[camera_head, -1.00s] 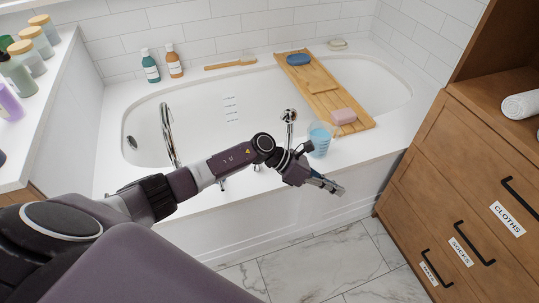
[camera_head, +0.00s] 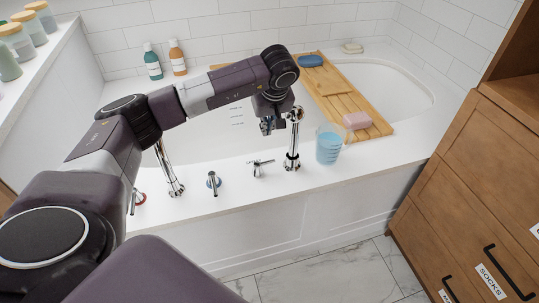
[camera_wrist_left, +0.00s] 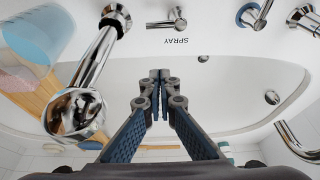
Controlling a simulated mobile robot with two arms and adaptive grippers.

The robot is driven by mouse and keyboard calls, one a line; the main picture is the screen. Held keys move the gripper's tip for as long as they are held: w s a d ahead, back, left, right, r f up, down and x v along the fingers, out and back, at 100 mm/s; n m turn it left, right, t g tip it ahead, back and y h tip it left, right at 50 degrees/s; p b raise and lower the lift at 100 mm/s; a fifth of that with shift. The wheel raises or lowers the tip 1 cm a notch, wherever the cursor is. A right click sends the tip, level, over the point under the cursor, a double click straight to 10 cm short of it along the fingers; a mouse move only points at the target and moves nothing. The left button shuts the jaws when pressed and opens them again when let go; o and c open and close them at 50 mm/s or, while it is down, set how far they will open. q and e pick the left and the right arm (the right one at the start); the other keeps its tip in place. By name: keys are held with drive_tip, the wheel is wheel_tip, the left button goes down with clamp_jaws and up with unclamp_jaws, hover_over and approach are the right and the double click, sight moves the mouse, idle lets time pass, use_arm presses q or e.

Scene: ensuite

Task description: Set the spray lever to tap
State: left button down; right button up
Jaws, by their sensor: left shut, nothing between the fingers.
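The spray lever (camera_head: 258,167) is a small chrome handle on the tub's front rim. Its thin bar lies sideways, pointing toward the hand shower. My left gripper (camera_head: 267,127) hangs over the tub just behind the lever, beside the hand shower. In the left wrist view its fingertips (camera_wrist_left: 160,76) are together and empty, apart from the lever. My right gripper is not in view.
The chrome hand shower (camera_head: 293,140) stands close right of the lever, with a blue-filled cup (camera_head: 329,146) beyond it. Left are a blue-ringed handle (camera_head: 213,182), the curved spout (camera_head: 167,165) and a red-ringed handle (camera_head: 138,199). A wooden tray (camera_head: 340,95) spans the tub.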

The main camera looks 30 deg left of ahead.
use_arm(q)
drive_tip(key=shift+a, duration=0.1)
drive_tip(key=b+x, duration=0.1)
drive_tip(key=x, duration=0.8)
drive_tip(key=shift+f, duration=0.4)
drive_tip(key=shift+s+d+f, duration=0.1)
drive_tip(key=shift+d+f, duration=0.2)
drive_tip(key=shift+s+d+f, duration=0.2)
drive_tip(key=shift+s+d, duration=0.9)
drive_tip(key=shift+d, duration=0.1)
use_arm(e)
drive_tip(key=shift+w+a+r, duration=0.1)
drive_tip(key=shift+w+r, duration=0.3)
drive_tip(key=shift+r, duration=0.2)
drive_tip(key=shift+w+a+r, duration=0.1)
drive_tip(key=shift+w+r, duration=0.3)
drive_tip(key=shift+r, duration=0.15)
